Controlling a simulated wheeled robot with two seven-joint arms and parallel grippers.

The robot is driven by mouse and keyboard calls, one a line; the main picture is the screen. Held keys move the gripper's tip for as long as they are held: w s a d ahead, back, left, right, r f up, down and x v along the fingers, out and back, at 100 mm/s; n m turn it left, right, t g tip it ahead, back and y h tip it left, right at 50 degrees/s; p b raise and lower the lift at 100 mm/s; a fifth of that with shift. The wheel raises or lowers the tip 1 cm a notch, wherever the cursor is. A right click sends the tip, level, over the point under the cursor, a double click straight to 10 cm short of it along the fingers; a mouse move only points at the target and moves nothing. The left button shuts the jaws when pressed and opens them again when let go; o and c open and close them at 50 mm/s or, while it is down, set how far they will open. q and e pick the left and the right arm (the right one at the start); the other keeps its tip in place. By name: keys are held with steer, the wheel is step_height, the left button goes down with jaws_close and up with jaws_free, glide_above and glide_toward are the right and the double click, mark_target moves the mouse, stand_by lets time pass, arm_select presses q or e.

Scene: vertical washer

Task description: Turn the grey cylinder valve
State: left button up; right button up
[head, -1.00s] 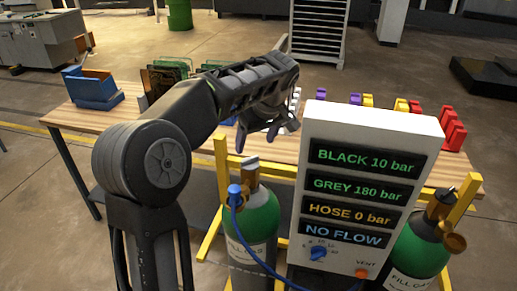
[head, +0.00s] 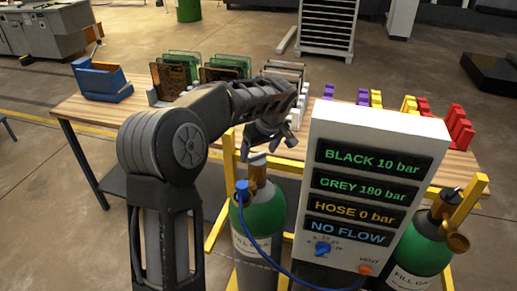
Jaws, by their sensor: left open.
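A green gas cylinder (head: 260,222) stands left of the white panel (head: 370,131), with a grey valve knob (head: 257,159) on its brass neck. My left gripper (head: 262,143) is open and points down just above this knob. I cannot tell whether its fingers touch the knob. A second green cylinder (head: 420,242) with a black knob (head: 450,195) stands right of the panel. The panel reads BLACK 10 bar, GREY 180 bar, HOSE 0 bar, NO FLOW. My right gripper is not in view.
A blue hose fitting (head: 241,187) and hose sit at the left cylinder. A yellow frame (head: 229,165) surrounds the cylinders. The panel carries a blue dial (head: 323,249) and an orange vent button (head: 365,269). Behind, a wooden table (head: 88,110) holds coloured parts.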

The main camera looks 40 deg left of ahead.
arm_select(q)
steer(key=shift+f, duration=0.25)
steer(key=c, duration=1.4)
